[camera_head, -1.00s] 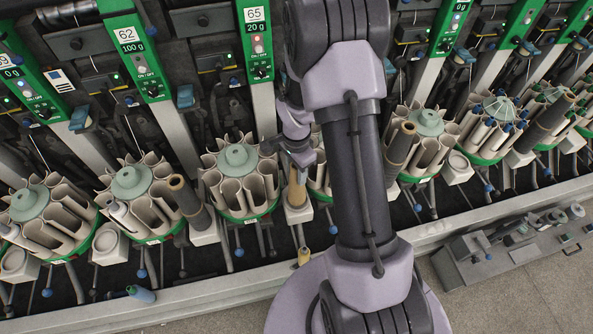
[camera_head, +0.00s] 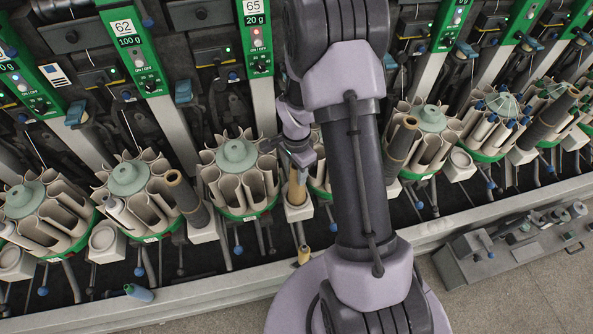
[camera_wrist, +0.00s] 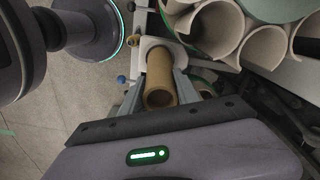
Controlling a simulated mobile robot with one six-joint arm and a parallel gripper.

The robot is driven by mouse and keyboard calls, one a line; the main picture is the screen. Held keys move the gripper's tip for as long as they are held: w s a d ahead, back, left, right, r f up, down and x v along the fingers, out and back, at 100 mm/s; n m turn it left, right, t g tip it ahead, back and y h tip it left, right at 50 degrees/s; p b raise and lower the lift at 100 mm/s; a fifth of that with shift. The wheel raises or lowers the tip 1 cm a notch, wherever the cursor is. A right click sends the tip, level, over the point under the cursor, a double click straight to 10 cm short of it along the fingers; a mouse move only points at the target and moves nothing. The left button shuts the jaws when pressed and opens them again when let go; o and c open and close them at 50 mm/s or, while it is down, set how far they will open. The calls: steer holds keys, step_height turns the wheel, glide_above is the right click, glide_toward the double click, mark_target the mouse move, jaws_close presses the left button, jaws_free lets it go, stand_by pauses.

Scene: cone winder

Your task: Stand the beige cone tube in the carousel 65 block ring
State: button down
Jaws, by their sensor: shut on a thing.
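The beige cone tube (camera_head: 297,187) stands about upright over the white block ring (camera_head: 299,212) just right of the carousel under the 65 panel (camera_head: 257,18). My gripper (camera_head: 303,158) is shut on the tube's upper part. In the wrist view the tube (camera_wrist: 160,79) sits between my fingers (camera_wrist: 162,92), its open end facing the camera. Its far end meets the white block ring (camera_wrist: 150,46); I cannot tell how deep it sits. The carousel (camera_head: 238,180) holds several pale curved pockets around a grey-green hub.
Carousel 62 (camera_head: 138,190) is to the left, with a dark cone (camera_head: 186,198) in its block. My arm hides part of the carousel behind it. A blue-grey bobbin (camera_head: 139,293) lies on the front ledge. A grey tool unit (camera_head: 480,262) is at the right.

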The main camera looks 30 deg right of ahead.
steer(key=c, duration=0.8)
jaws_free()
step_height(320, 180, up, 18)
steer(key=p, duration=0.5)
steer(key=shift+f, duration=0.25)
steer(key=s+a+r+n+t+b, duration=0.35)
steer(key=s+a+r+n, duration=0.2)
steer(key=a+r, duration=0.35)
steer(key=s+a+r+n+b, duration=0.1)
steer(key=s+a+n, duration=0.1)
steer(key=s, duration=0.2)
steer(key=s+a+n+t+y+b, duration=0.1)
steer(key=s+a+n, duration=0.1)
steer(key=s, duration=0.2)
steer(key=s+a+r+n+t+y+b, duration=0.1)
steer(key=s+a+n, duration=0.2)
steer(key=shift+s+r, duration=0.3)
steer(key=shift+s, duration=0.1)
